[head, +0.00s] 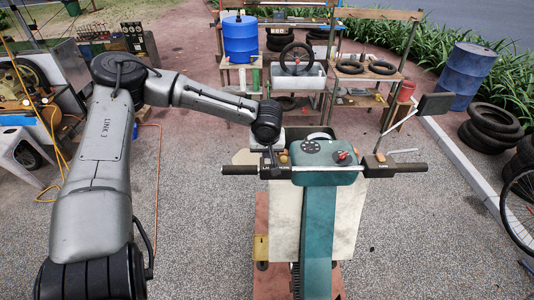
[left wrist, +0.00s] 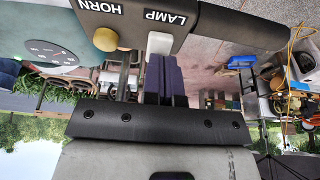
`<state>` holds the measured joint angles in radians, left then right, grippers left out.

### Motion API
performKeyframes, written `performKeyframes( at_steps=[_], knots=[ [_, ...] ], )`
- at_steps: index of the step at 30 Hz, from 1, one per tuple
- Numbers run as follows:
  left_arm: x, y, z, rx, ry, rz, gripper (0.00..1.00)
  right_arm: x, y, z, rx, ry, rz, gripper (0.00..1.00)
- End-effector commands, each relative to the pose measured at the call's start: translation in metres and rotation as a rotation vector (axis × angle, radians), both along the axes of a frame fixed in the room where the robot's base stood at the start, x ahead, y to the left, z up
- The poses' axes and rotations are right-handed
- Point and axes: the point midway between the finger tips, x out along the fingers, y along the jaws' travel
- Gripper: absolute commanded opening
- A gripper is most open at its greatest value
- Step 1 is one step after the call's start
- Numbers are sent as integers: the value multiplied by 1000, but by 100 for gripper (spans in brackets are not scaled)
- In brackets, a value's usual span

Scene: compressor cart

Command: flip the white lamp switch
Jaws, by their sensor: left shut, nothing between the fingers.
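The white lamp switch (left wrist: 160,43) sits on a dark control housing (left wrist: 215,22) under the printed word LAMP in the left wrist view. My left gripper (left wrist: 160,58) is shut and empty, its dark fingertips right at the switch's edge. I cannot tell if they touch it. A tan horn button (left wrist: 105,39) sits beside the switch. In the head view my left gripper (head: 271,164) reaches down to the left side of the handlebar (head: 240,169). The switch is hidden there behind the gripper. My right gripper is in neither view.
The teal dash (head: 325,176) with a round dial lies right of the housing. A mirror (head: 436,104) sticks up at the right. A workbench with a blue barrel (head: 240,40) stands behind. Paving left of the scooter is open.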

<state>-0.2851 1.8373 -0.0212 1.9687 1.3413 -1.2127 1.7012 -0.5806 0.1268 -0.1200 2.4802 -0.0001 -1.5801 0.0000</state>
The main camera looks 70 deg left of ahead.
Motion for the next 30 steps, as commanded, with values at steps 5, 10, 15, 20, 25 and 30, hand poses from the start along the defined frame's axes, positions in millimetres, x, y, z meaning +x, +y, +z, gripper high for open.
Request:
performKeyframes(
  at_steps=[5, 10, 15, 20, 25, 30],
  knots=[
    [1, 1, 0, 0, 0, 0, 0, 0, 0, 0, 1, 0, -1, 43],
    [1, 1, 1, 0, 0, 0, 0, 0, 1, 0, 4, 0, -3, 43],
    [0, 1, 11, -1, -1, 1, 0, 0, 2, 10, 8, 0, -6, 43],
    [-3, -1, 32, 0, -1, 3, 0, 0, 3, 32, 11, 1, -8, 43],
    [-6, -8, 48, -1, -5, 4, 0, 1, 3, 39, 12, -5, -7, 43],
    [-13, -24, 72, 2, -6, 2, 0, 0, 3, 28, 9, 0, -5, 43]
  ],
)
